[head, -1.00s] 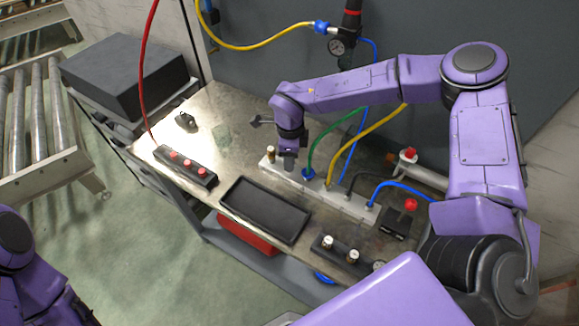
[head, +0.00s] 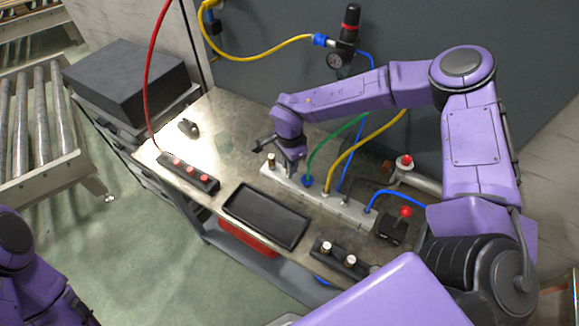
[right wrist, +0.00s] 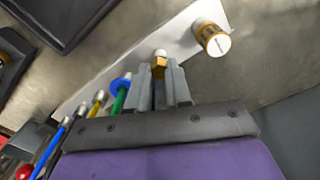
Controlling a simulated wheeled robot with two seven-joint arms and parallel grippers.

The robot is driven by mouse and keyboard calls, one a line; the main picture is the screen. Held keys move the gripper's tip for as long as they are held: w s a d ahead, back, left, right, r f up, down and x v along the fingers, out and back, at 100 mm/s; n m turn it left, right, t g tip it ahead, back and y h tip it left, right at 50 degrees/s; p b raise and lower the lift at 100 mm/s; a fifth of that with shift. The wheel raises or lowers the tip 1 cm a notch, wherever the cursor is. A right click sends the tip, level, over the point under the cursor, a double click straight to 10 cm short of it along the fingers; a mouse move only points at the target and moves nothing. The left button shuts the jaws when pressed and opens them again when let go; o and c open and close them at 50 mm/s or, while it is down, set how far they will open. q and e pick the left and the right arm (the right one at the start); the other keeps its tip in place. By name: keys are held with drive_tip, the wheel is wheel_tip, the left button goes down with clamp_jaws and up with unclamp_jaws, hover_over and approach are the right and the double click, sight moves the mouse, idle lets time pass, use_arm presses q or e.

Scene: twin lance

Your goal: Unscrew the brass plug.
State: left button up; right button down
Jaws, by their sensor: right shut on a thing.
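The brass plug (right wrist: 159,67) is a small hex-shaped brass piece with a pale top, seen in the right wrist view at the light grey manifold (head: 345,207). My right gripper (right wrist: 160,85) is shut on it, one grey finger on each side. In the head view my right gripper (head: 292,167) points down at the manifold's left end and hides the plug. Whether the plug's thread is still in its port cannot be seen. My left arm shows at the lower left, but its gripper is out of view.
A brass and white cylinder (right wrist: 212,40) stands close beside the plug. Hoses, including a green one (head: 328,147) and a yellow one (head: 362,146), rise on the other side. An empty black tray (head: 235,212) lies in front. A red-knobbed lever (head: 405,212) stands right.

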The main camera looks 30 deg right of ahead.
drive_tip(key=n, duration=0.4)
drive_tip(key=shift+n, duration=0.3)
drive_tip(key=n, duration=0.8)
drive_tip(key=shift+a+n, duration=0.1)
drive_tip(key=shift+n, duration=0.2)
drive_tip(key=n, duration=0.3)
drive_tip(key=c, duration=1.2)
unclamp_jaws()
